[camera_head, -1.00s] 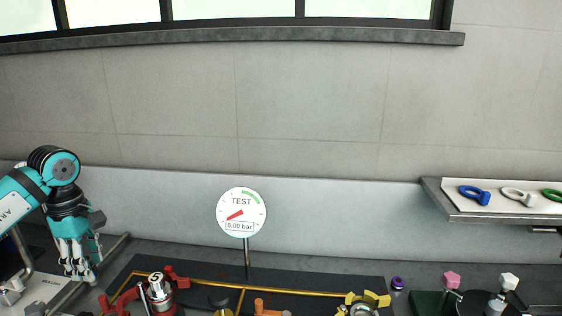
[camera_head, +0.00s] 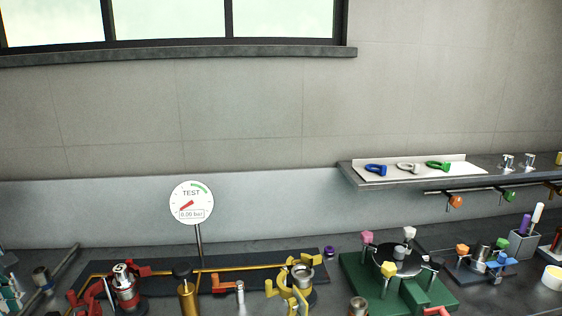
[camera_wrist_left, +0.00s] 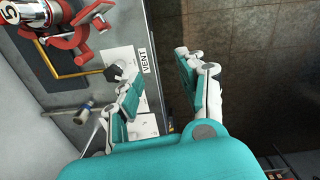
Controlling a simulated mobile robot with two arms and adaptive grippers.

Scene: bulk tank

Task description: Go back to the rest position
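My left gripper (camera_wrist_left: 152,68) shows in the left wrist view with its two teal and grey fingers spread apart and nothing between them. It hangs over the bench edge, with the bench on the left and the dark floor on the right. In the head view only a teal and white bit of it (camera_head: 9,288) shows at the lower left edge. My right gripper is not in either view.
A red clamp fitting (camera_head: 124,287), a TEST gauge (camera_head: 191,202) reading 0.00 bar, a yellow clamp fitting (camera_head: 293,286) and a green base plate (camera_head: 446,296) stand on the bench. A shelf (camera_head: 400,178) with coloured rings juts from the wall at right.

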